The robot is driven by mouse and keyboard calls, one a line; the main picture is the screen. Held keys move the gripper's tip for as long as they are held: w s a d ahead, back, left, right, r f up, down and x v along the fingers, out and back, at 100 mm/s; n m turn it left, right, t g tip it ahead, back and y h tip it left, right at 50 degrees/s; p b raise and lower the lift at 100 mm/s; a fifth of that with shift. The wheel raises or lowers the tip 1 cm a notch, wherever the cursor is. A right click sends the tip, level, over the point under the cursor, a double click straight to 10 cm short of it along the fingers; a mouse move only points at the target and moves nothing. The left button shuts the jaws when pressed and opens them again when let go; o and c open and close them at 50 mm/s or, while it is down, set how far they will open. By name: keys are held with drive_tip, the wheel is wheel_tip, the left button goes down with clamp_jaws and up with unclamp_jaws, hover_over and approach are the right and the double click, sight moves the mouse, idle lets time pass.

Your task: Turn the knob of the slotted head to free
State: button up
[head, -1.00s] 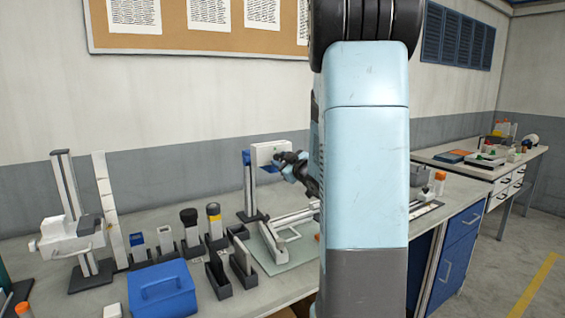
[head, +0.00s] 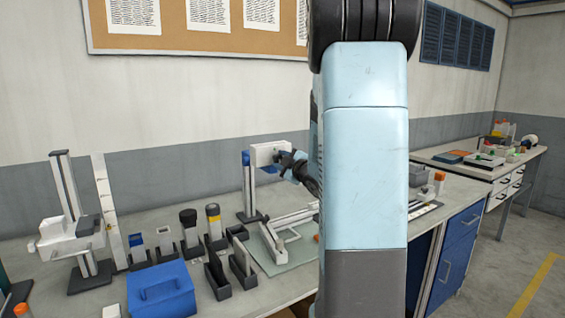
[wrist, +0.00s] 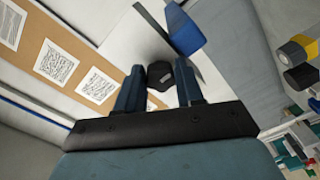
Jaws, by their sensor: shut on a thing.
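A white box-shaped head (head: 264,153) sits high on an upright post with a blue top (head: 246,158), at the back of the bench. In the wrist view, the pale head (wrist: 153,35) has a blue part (wrist: 182,28) on it. A dark knob (wrist: 160,76) sticks out from the head between my two fingers. My gripper (wrist: 160,90) is shut on this knob. In the head view, my gripper (head: 284,160) is at the right side of the head, partly hidden by my arm. I cannot read any marking on the knob.
Left on the bench stand another post with a white device (head: 70,237), a blue box (head: 160,290) and several small dark holders. A pale mat with a white frame (head: 285,245) lies below the head. My arm hides the bench's middle right.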

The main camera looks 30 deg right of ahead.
drive_tip(key=shift+a+f, duration=0.15)
drive_tip(key=o, duration=1)
drive_tip(key=shift+o, duration=0.2)
drive_tip(key=s, duration=1.3)
drive_tip(key=shift+s+d, duration=0.35)
drive_tip(key=shift+w, duration=0.1)
drive_tip(key=s+a+m+g, duration=1.1)
drive_tip(key=s+a, duration=0.8)
drive_tip(key=a, duration=0.2)
drive_tip(key=shift+s+a+m+g+h, duration=0.3)
drive_tip(key=shift+m+g, duration=0.1)
drive_tip(key=shift+g, duration=0.3)
